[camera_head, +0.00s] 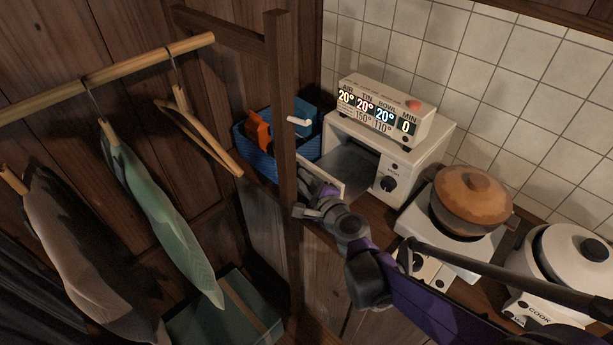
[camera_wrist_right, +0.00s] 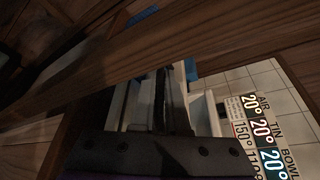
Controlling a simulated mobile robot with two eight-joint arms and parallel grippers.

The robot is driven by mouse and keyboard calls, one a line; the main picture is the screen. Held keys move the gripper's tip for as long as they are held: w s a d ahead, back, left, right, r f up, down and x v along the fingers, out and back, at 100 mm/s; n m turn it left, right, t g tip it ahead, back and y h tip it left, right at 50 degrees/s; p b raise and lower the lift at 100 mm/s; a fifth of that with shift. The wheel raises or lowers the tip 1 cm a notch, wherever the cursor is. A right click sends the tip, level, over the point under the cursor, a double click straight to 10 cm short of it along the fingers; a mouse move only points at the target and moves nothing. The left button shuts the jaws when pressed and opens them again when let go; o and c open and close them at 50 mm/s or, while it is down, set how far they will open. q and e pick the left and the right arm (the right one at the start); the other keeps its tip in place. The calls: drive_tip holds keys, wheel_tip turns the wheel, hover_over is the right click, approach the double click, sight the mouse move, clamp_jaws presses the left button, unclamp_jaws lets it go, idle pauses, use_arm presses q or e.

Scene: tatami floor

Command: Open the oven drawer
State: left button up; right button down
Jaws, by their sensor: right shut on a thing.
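The oven (camera_head: 420,160) is a white box on the counter, with a dial on its right front. Its drawer front (camera_head: 325,177) is a pale panel standing out from the body, with a dark grey interior (camera_head: 352,163) showing behind it. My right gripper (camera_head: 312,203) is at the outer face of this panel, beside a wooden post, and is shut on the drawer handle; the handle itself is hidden. In the right wrist view the dark fingers (camera_wrist_right: 163,105) are in front of the white panel (camera_wrist_right: 204,112). My left gripper is out of view.
A wooden post (camera_head: 284,110) stands close left of my right gripper. A display unit (camera_head: 385,112) sits on the oven. A blue basket (camera_head: 262,150) is behind the post. A brown pot (camera_head: 470,200) on a burner and a white cooker (camera_head: 575,260) stand to the right.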

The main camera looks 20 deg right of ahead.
drive_tip(key=shift+d, duration=0.1)
drive_tip(key=c, duration=1.2)
unclamp_jaws()
drive_tip(key=shift+s, duration=0.1)
drive_tip(key=p+v, duration=0.1)
drive_tip(key=v, duration=0.9)
drive_tip(key=shift+s+p, duration=0.25)
drive_tip(key=shift+p, duration=0.05)
drive_tip(key=shift+r, duration=0.1)
drive_tip(key=s+a+f+n+g+y+p, duration=0.1)
drive_tip(key=s+a+f+n+g+y, duration=0.15)
drive_tip(key=a+n, duration=0.45)
drive_tip(key=s+d+f+n+g+h+p, duration=0.1)
drive_tip(key=s+d+f+n+g+h, duration=0.1)
drive_tip(key=s+n+g, duration=0.5)
drive_tip(key=s+f+n+h, duration=0.1)
drive_tip(key=s+n, duration=0.3)
drive_tip(key=n, duration=0.5)
drive_tip(key=shift+s+f+n+g+p, duration=0.25)
drive_tip(key=shift+f+n+g+p, duration=0.1)
drive_tip(key=shift+f, duration=0.4)
